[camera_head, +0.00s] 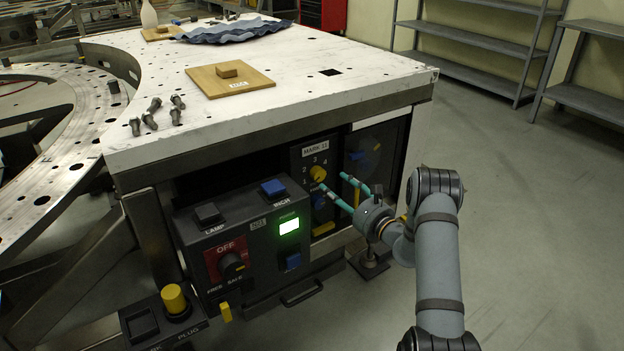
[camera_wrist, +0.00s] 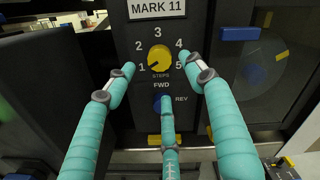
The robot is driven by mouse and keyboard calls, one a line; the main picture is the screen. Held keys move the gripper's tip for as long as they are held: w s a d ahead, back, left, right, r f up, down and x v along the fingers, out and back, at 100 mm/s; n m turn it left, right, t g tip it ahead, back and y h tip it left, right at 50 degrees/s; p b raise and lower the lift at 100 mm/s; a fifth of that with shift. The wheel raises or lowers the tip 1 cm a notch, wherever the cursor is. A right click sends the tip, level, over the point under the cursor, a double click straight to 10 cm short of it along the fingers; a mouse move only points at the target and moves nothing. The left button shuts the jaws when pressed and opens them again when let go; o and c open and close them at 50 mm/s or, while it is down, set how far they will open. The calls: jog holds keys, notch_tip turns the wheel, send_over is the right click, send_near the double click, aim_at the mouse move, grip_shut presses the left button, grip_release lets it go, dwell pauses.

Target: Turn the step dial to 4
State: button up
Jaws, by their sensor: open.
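The yellow step dial (camera_wrist: 160,57) sits on a black panel under the MARK 11 label (camera_wrist: 157,8), with numbers 1 to 5 around it. Its dark pointer mark appears to lie toward the lower left, near 1. In the head view the dial (camera_head: 318,173) shows on the panel under the table edge. My gripper (camera_wrist: 159,70) has three teal fingers spread open in front of the panel. One fingertip is left of the dial, one right, and one below near the FWD/REV switch (camera_wrist: 163,103). I see no clear contact with the dial. My gripper (camera_head: 333,182) also shows in the head view.
The floor at right is open.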

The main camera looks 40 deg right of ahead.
aim_at(321, 176)
jog(key=w, duration=0.7)
jog(key=shift+w+d, duration=0.1)
jog(key=shift+w, duration=0.1)
jog(key=shift+c, duration=0.9)
jog(key=c, duration=1)
jog(key=shift+o, duration=0.2)
